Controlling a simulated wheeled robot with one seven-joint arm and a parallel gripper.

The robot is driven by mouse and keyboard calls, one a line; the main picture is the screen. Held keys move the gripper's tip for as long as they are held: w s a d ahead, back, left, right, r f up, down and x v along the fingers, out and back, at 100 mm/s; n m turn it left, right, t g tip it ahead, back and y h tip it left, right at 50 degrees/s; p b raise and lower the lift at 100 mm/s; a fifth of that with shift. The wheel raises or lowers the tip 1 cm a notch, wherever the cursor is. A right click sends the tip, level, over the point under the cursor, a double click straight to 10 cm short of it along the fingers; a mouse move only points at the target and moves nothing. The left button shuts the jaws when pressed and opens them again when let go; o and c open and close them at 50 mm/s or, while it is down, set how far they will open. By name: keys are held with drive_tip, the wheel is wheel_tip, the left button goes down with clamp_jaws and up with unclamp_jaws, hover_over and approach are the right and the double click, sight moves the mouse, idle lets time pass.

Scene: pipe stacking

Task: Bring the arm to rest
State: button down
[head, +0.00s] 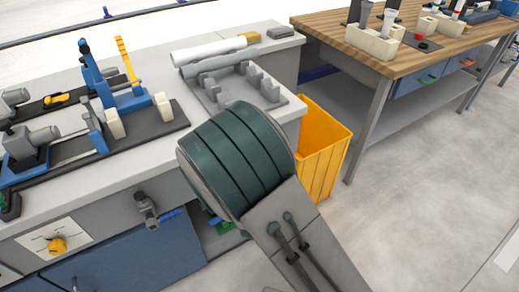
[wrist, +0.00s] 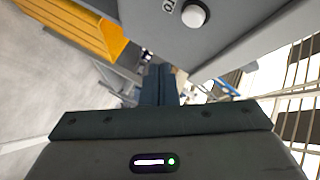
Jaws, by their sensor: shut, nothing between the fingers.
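My gripper (wrist: 158,72) shows in the wrist view, its two dark fingers together with nothing between them. Its wide dark body fills the bottom of that view. In the head view a large link of my arm fills the middle foreground, and the gripper itself is not visible there. A white pipe (head: 208,50) and a grey pipe (head: 217,64) lie side by side at the back of a grey slotted rack (head: 226,92) on the bench.
The grey workbench (head: 150,165) holds blue and black fixtures (head: 105,85) at left. A yellow bin (head: 324,150) stands on the floor beside it and also shows in the wrist view (wrist: 85,28). A wooden-topped table (head: 350,38) is behind. The floor at right is clear.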

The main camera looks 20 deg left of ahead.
idle(0.3)
drive_tip(key=d+r+n+g+y+p, duration=0.1)
drive_tip(key=d+r+n+g+p, duration=0.1)
drive_tip(key=d+r+g+p, duration=0.5)
drive_tip(key=d+r+n+g+p, duration=0.1)
drive_tip(key=d+r+n+p, duration=0.3)
drive_tip(key=r, duration=0.6)
drive_tip(key=s+d+r+n+g+h+p, duration=0.2)
drive_tip(key=s+d+r+n+g+p, duration=0.2)
drive_tip(key=s+d+r, duration=1)
drive_tip(key=s+d+p, duration=0.1)
drive_tip(key=s+d, duration=0.1)
drive_tip(key=d, duration=0.1)
drive_tip(key=shift+s+d+r+g+p, duration=0.3)
drive_tip(key=shift+s+d+r, duration=0.05)
drive_tip(key=shift+s+d, duration=0.05)
drive_tip(key=shift+a, duration=0.1)
